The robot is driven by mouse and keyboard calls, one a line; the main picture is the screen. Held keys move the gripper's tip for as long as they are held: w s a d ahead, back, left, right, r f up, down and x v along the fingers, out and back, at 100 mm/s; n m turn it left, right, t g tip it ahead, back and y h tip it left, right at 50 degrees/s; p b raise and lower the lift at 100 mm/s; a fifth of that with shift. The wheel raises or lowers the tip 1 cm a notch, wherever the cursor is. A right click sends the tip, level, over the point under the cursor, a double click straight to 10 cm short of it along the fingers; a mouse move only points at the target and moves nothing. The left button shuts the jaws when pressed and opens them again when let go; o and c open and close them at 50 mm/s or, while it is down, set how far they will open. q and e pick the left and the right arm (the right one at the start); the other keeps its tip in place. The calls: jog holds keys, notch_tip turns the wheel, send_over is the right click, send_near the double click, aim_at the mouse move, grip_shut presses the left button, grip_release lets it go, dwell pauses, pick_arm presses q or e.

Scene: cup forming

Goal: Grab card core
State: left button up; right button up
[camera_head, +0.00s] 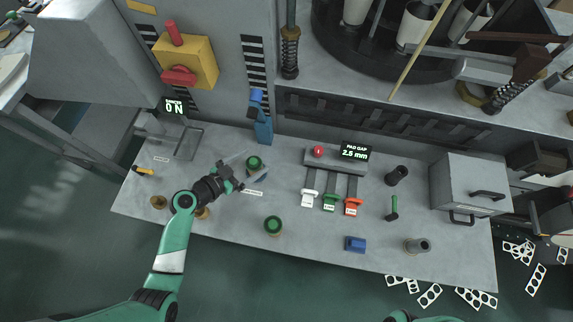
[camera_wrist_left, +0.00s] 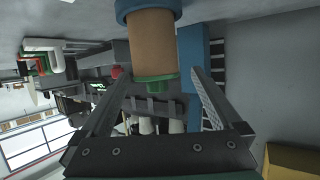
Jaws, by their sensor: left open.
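A brown card core (camera_wrist_left: 153,42) shows in the left wrist view, with a green piece at its lower end and a blue piece at its upper end in the picture. In the head view a green-topped piece (camera_head: 254,162), which looks like the same core, stands on the grey bench. In the left wrist view the open fingers (camera_wrist_left: 158,78) spread to both sides of the core; contact cannot be made out. My right gripper is out of view.
Another green-topped piece (camera_head: 273,225) stands closer to the bench front. Brown round pieces (camera_head: 158,202) sit near the left front edge. White, green and red levers (camera_head: 330,201) and a blue block (camera_head: 355,244) lie to the right. A blue fixture (camera_head: 263,128) stands behind the gripper.

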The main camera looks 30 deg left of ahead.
pick_arm(q)
jog(key=shift+s+d+f, duration=0.1)
jog(key=shift+f, duration=0.55)
jog(key=shift+s+d+f, duration=0.1)
jog(key=shift+f, duration=0.5)
jog(key=shift+s+f, duration=0.15)
jog(key=shift+s, duration=0.05)
jog(key=shift+s+a, duration=0.1)
jog(key=b+x, duration=0.1)
jog(key=x, duration=0.4)
jog(key=c, duration=1.4)
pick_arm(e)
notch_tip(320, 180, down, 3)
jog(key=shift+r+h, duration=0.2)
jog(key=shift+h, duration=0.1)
